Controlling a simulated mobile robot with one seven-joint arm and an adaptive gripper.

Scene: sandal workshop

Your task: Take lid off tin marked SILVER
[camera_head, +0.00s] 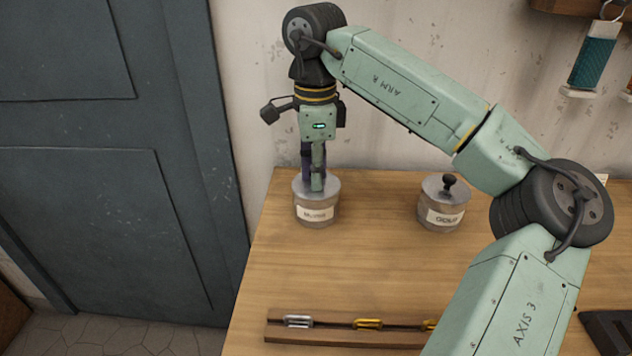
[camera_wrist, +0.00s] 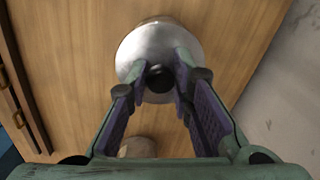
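Two grey tins with pale labels stand on the wooden bench. The left tin (camera_head: 317,216) is under my gripper (camera_head: 315,187); its label is too blurred to read surely. The right tin (camera_head: 439,218) has a label that seems to read GOLD and a lid with a black knob (camera_head: 449,180). In the wrist view my fingers (camera_wrist: 158,82) point down at the left tin's round silvery lid (camera_wrist: 133,48), one on each side of its black knob (camera_wrist: 158,77). I cannot tell whether they touch the knob. The lid sits on the tin.
A wooden strip (camera_head: 345,339) with silver and gold buckles lies at the bench front. A dark flat object (camera_head: 610,330) is at the right edge. A wall stands behind the bench and a dark door (camera_head: 110,150) is to the left. The bench middle is clear.

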